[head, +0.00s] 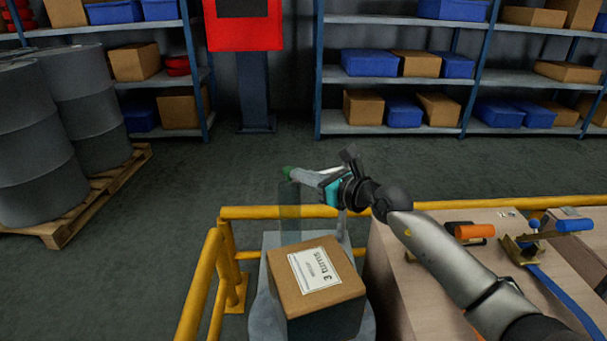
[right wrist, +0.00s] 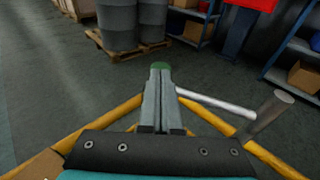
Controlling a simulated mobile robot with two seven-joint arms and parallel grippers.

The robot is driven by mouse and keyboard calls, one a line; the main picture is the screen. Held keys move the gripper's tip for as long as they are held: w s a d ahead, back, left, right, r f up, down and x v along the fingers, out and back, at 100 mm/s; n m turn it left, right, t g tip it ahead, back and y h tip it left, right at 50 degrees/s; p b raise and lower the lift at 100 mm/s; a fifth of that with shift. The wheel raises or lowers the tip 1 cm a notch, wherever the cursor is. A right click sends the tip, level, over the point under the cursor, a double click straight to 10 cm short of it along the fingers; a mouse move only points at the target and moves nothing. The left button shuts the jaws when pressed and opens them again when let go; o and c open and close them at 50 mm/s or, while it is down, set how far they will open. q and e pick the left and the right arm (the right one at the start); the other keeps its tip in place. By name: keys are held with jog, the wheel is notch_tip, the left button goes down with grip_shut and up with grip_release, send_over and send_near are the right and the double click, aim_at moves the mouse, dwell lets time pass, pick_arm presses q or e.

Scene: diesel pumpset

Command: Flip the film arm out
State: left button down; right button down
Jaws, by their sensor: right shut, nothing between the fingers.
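The film arm (right wrist: 215,104) is a thin pale rod that runs from a grey upright post (right wrist: 270,112) and passes behind my right gripper (right wrist: 160,78) in the right wrist view. A green tip (right wrist: 160,66) shows just beyond the fingertips; I cannot tell whether they touch it. In the head view, my right gripper (head: 304,176) is over the yellow rail, with its fingers shut and empty, pointing left. A faint see-through greenish panel (head: 290,200) hangs below it. The post (head: 341,224) shows partly under the gripper. My left gripper is out of view.
A labelled carton (head: 316,285) sits on a grey stand inside the yellow rail (head: 470,204). Drums (head: 40,140) on a pallet stand at the left.

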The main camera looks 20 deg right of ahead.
aim_at(292, 168)
jog(key=shift+w, duration=0.1)
jog(key=x, duration=0.3)
jog(key=shift+w+d+r, duration=0.1)
jog(key=shift+w+r, duration=0.15)
jog(key=shift+w, duration=0.5)
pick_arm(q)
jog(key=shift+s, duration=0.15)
pick_arm(e)
jog(key=shift+r, duration=0.2)
jog(key=shift+r, duration=0.1)
